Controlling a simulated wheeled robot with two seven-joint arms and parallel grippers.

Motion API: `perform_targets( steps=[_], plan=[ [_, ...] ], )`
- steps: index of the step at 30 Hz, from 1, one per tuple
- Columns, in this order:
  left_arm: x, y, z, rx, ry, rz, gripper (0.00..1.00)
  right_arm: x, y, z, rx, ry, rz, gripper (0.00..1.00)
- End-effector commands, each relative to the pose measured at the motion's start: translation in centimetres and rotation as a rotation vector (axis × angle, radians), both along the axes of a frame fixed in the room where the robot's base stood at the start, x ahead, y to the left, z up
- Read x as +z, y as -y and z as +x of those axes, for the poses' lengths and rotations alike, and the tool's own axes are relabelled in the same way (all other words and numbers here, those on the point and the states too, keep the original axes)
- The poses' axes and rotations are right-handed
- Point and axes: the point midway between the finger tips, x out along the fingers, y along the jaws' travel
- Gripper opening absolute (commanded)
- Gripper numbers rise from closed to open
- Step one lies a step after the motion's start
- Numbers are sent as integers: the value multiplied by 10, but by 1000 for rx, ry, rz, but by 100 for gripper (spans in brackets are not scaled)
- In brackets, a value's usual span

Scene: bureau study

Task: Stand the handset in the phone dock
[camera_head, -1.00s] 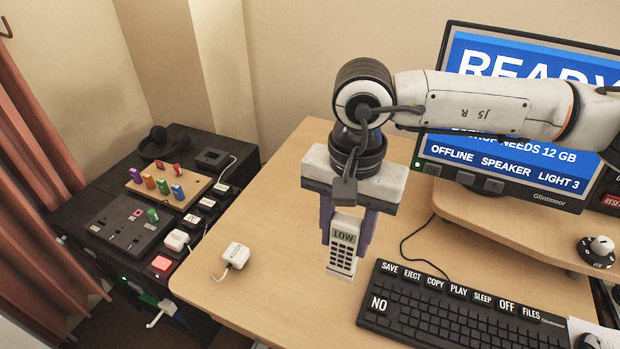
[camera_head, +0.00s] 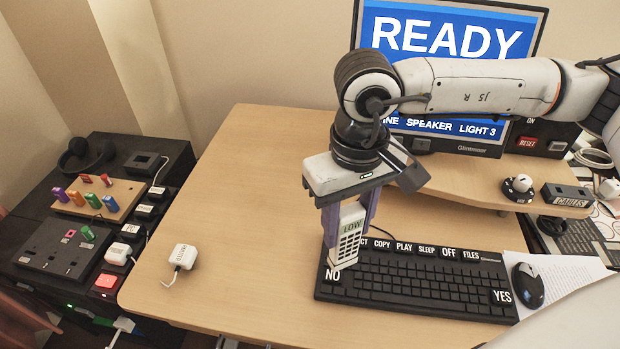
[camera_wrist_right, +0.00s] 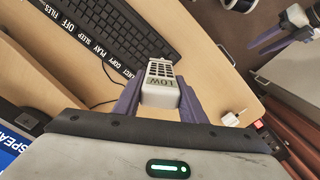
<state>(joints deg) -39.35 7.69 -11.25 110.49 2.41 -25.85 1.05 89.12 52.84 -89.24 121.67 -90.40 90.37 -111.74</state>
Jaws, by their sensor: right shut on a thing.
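The handset (camera_head: 348,235) is a white phone with a dark keypad and a display reading LOW. My right gripper (camera_head: 346,222) is shut on it and holds it, slightly tilted, over the keyboard's left end. The handset also shows between the purple fingers in the right wrist view (camera_wrist_right: 161,85). A dark box with a recess (camera_head: 146,163), perhaps the phone dock, sits at the back of the low black cabinet on the left, with a white cable beside it. My left gripper (camera_wrist_right: 280,42) shows only partly at the top right of the wrist view; its opening is unclear.
The black keyboard (camera_head: 410,285) lies at the desk's front. A white cube-shaped plug (camera_head: 184,256) stands near the desk's left edge. The cabinet carries a peg board (camera_head: 97,197), a socket panel (camera_head: 60,247) and headphones (camera_head: 85,155). The desk's back left (camera_head: 250,150) is clear.

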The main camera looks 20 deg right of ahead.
Motion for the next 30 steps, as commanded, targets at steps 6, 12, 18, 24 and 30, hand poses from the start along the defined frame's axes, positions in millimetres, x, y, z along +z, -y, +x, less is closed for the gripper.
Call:
perform_targets(
  steps=[6, 12, 18, 24, 30],
  plan=[
    [0, -1, 0, 1, -1, 1, 42, 21, -32, 5, 145, 5, 2, 14],
    [-1, -1, 0, 1, -1, 2, 42, 53, -80, 12, 374, 3, 2, 14],
    [-1, -1, -1, 1, -2, 2, 42, 80, -118, 17, 566, 1, 2, 14],
    [-1, 1, -1, 1, -2, -2, 42, 93, -137, 20, 662, 1, 1, 14],
    [27, 13, 26, -35, 72, -25, 42, 95, -140, 20, 680, 0, 1, 14]
  ],
)
